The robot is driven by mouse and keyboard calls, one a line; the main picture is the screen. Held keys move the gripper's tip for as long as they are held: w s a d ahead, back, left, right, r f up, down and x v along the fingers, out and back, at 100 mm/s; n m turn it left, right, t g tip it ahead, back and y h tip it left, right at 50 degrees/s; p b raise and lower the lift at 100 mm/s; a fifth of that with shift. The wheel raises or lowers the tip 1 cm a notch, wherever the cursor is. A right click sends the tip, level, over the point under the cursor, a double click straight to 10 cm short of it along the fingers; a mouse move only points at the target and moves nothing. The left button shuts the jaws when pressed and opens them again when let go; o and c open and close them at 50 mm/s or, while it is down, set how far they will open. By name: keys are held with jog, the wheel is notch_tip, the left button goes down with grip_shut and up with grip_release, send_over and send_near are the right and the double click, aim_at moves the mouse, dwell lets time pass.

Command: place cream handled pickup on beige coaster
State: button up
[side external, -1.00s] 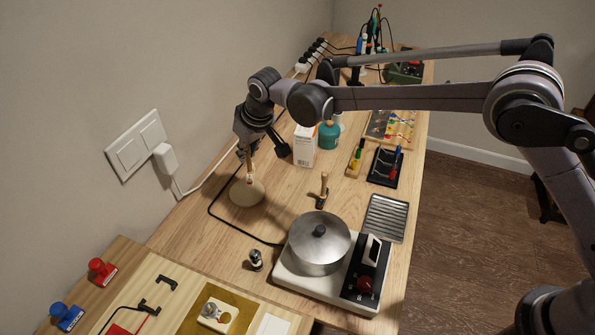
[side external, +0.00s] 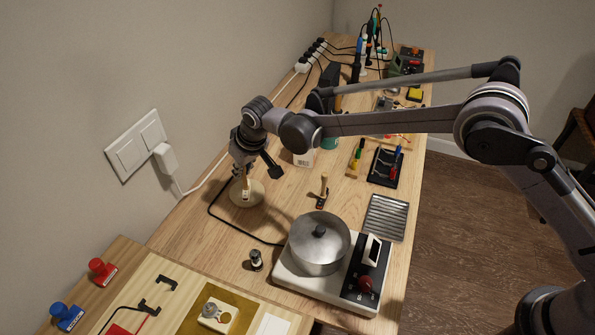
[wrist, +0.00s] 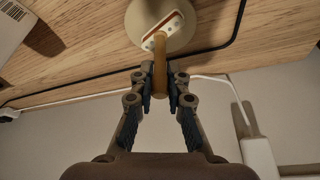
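The cream handled pickup, a narrow cream bar with an upright tan handle, shows in the wrist view (wrist: 160,65) and in the side view (side external: 246,191). My gripper (wrist: 160,82) has its two fingertips close against both sides of the handle. The beige coaster (side external: 257,198) is a round disc on the table near the wall; it also shows in the wrist view (wrist: 185,38). The pickup's bar is over the coaster and within its outline. I cannot tell whether it touches it. My fingers hide part of the handle.
A black cable (side external: 215,214) curves around the coaster. A white box (side external: 303,158) stands behind my gripper. A silver pot (side external: 319,245) on a hot plate (side external: 288,275) stands at the front right, with a small wooden-handled tool (side external: 323,190) behind it. The wall is close on the left.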

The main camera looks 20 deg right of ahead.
jog(key=o, duration=0.4)
jog(key=v, duration=1.2)
jog(key=s+d+r+m, duration=0.1)
jog(key=s+d+r, duration=0.3)
jog(key=d+r, duration=0.5)
jog(key=s+d+m+t+h, duration=0.1)
jog(key=s+d, duration=0.6)
jog(key=d, duration=0.3)
jog(key=s+d+m+t, duration=0.1)
jog(key=s+d, duration=0.6)
jog(key=d, duration=0.2)
jog(key=shift+m+t+h, duration=0.4)
jog(key=shift+m+t, duration=0.1)
jog(key=shift+m, duration=0.3)
jog(key=s+d+f, duration=0.1)
jog(key=s+d, duration=0.1)
jog(key=s, duration=0.1)
jog(key=s+d+f, duration=0.2)
jog(key=s, duration=0.1)
jog(key=s+d+f, duration=0.1)
jog(key=s+d, duration=0.1)
jog(key=s, duration=0.1)
jog(key=shift+f, duration=0.3)
jog(key=shift+w, duration=0.1)
